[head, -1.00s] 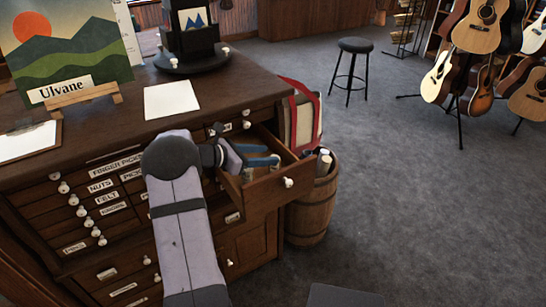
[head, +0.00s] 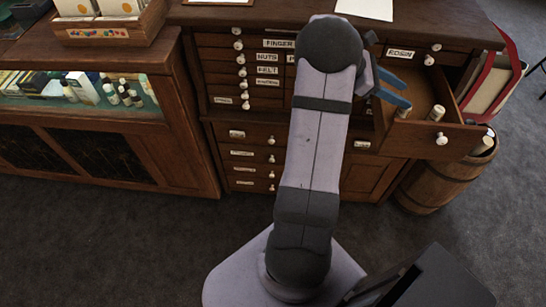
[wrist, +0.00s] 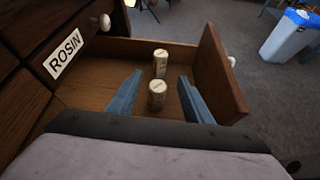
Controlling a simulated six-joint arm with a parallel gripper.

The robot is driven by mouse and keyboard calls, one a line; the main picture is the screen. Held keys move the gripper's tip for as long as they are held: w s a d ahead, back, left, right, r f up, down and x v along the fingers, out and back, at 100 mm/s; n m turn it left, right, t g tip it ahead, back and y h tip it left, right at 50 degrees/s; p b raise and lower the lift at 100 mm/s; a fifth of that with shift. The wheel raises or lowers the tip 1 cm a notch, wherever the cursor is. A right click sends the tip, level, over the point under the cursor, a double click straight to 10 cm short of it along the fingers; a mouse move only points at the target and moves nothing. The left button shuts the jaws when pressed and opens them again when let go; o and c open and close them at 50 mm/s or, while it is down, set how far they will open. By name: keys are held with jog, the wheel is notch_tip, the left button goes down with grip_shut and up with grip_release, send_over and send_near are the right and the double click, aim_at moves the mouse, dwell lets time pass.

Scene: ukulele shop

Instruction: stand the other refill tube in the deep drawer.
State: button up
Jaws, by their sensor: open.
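The deep drawer (head: 462,128) is pulled out at the right end of the wooden cabinet; its front panel also shows in the wrist view (wrist: 222,75). Two pale refill tubes stand upright in it in the wrist view, one farther off (wrist: 160,58) and one nearer (wrist: 157,98). In the head view one tube (head: 436,113) shows near the front panel and the other (head: 403,112) beside a finger. My gripper (wrist: 160,78) is open. Its blue fingers are on either side of the nearer tube, apart from it as far as I can see. The tubes' bases are partly hidden.
A barrel (head: 435,186) holding a pale roll stands right of the drawer, near a red-edged case (head: 492,80). A glass display counter (head: 85,120) is at left. A drawer front labelled ROSIN (wrist: 63,54) borders the drawer's left. A blue bin (wrist: 292,40) stands farther off.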

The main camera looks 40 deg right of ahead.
jog(key=w+a+f+m+t+y, duration=0.15)
jog(key=w+a, duration=0.25)
jog(key=a, duration=0.5)
jog(key=w+a+f+m+t+y, duration=0.1)
jog(key=w+a+f+t+y, duration=0.15)
jog(key=a, duration=0.75)
jog(key=w+a+f+m+t+y, duration=0.15)
jog(key=w+a, duration=0.25)
jog(key=a, duration=0.5)
jog(key=s+a+f+m+t+y, duration=0.1)
jog(key=a+f+m+y, duration=0.1)
jog(key=a, duration=0.9)
jog(key=s+a+f+m+t+y, duration=0.1)
jog(key=s+a+m+t, duration=0.1)
jog(key=a, duration=0.9)
jog(key=shift+a+f+m+y, duration=0.3)
jog(key=shift+a+f+y, duration=0.05)
jog(key=shift+s, duration=0.1)
notch_tip(320, 180, up, 12)
jog(key=p, duration=1.1)
jog(key=shift+p, duration=0.4)
jog(key=shift+f, duration=0.2)
